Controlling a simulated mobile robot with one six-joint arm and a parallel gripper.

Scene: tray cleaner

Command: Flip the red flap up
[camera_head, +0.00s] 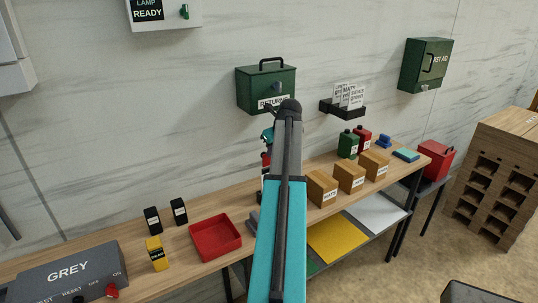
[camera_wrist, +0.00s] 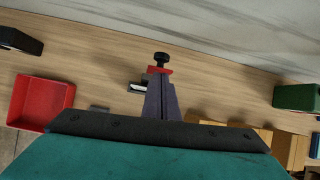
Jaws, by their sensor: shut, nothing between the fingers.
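A small red piece (camera_head: 112,290) sits on the front of the grey box (camera_head: 65,272) near the ON label, at the lower left in the head view. It may be the red flap; its shape is too small to tell. My gripper (camera_wrist: 160,82) is shut and empty over the wooden bench in the wrist view. Its fingertips appear in front of a red part with a black knob (camera_wrist: 161,59); I cannot tell whether they touch. In the head view my arm hides most of the gripper. The grey box is out of the wrist view.
A red tray (camera_head: 216,237), a yellow box (camera_head: 156,253) and two black boxes (camera_head: 153,220) stand near the grey box. Cardboard boxes (camera_head: 322,188) and a green canister (camera_head: 348,145) stand to the right. A green returns box (camera_head: 266,88) hangs on the wall.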

